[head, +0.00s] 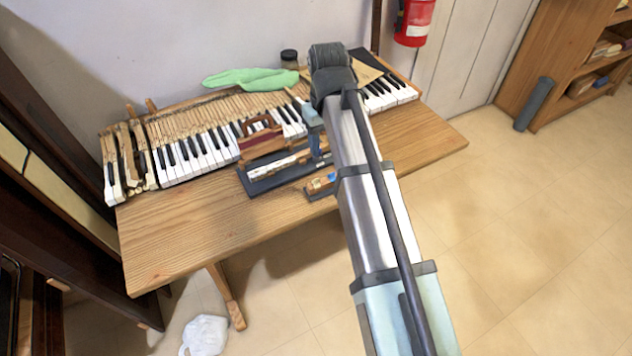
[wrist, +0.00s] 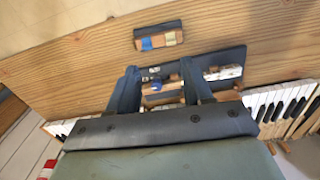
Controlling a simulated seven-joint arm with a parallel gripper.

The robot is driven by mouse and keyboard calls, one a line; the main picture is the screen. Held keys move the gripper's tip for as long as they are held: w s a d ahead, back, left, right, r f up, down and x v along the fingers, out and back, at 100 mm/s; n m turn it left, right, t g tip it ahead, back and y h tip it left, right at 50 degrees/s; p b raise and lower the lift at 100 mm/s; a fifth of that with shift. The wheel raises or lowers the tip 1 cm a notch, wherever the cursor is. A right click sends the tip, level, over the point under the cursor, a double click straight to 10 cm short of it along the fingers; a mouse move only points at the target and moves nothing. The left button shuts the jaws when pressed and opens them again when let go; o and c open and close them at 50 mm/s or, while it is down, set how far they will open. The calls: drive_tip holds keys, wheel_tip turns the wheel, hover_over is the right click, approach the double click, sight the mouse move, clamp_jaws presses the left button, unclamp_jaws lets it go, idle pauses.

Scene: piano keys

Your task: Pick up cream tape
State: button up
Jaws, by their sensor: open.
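In the wrist view a small cream piece (wrist: 171,38), likely the cream tape, lies at the right end of a small dark-edged wooden holder (wrist: 183,29), beside an orange-brown piece and a blue piece (wrist: 146,43). In the head view this holder (head: 317,194) lies near the table's front edge, and the cream piece is too small to make out for sure. My gripper (wrist: 160,68) is open, its two blue-grey fingers spread over the dark tray (wrist: 232,56). The holder is beyond the fingertips, apart from them. In the head view my arm partly hides my gripper (head: 317,143).
The dark tray holds a long white-and-wood piece (head: 272,170) and small parts. A reddish-brown wooden piece (head: 261,143) stands behind it. The piano keyboard (head: 205,150) runs along the back, with a green cloth (head: 250,79) and a jar (head: 289,59). The table's left front (head: 170,250) is clear.

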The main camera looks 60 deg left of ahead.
drive_tip(key=s+r, duration=0.1)
hover_over(316, 182)
drive_tip(key=f, duration=0.8)
drive_tip(key=shift+w+d+f, duration=0.15)
drive_tip(key=shift+w, duration=0.15)
drive_tip(key=shift+s+a+f, duration=0.15)
drive_tip(key=shift+f, duration=1.15)
drive_tip(key=shift+s+a+f, duration=0.1)
drive_tip(key=shift+s+f, duration=0.05)
drive_tip(key=shift+f, duration=1.15)
drive_tip(key=shift+c, duration=0.2)
clamp_jaws()
